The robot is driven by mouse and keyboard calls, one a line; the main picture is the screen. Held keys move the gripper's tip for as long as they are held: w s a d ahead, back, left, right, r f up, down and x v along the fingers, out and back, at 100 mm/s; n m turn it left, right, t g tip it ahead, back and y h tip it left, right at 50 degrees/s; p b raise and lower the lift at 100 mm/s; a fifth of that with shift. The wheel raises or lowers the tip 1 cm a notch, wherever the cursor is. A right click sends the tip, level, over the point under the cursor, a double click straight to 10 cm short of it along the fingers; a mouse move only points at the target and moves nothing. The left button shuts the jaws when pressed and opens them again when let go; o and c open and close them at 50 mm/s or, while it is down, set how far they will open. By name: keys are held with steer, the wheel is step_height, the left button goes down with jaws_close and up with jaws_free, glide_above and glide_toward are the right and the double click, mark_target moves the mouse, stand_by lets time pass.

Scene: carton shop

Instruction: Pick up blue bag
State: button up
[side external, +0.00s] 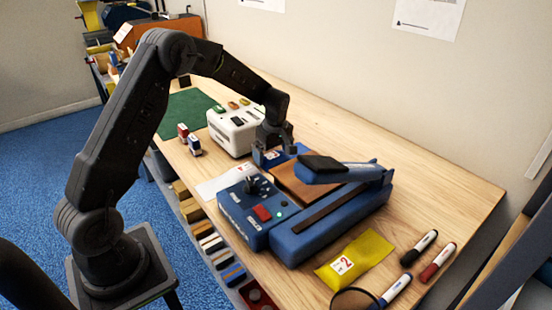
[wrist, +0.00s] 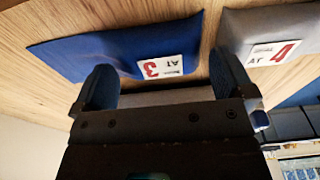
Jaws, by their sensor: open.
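The blue bag (wrist: 80,48) lies flat on the wooden table in the wrist view, with a white label reading 3 near its edge. In the side external view a small part of the blue bag (side external: 261,157) shows under my gripper, behind the blue machine; the rest is hidden. My gripper (side external: 276,147) is low over that spot, pointing down. In the wrist view my gripper (wrist: 160,68) has its fingers spread wide, with the label's end of the bag between and beyond the fingertips. Nothing is visibly held; I cannot tell whether a finger touches the bag.
A grey bag (wrist: 240,28) labelled 4 lies close beside the blue one. The blue machine (side external: 325,222) with a raised arm stands in front, and a white device (side external: 228,134) to the left. A yellow bag (side external: 362,252) and several markers lie at the right.

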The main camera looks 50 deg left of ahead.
steer(key=shift+a+f, duration=0.1)
steer(key=shift+f, duration=0.55)
steer(key=shift+c, duration=0.5)
steer(key=c, duration=0.8)
steer(key=shift+r, duration=0.1)
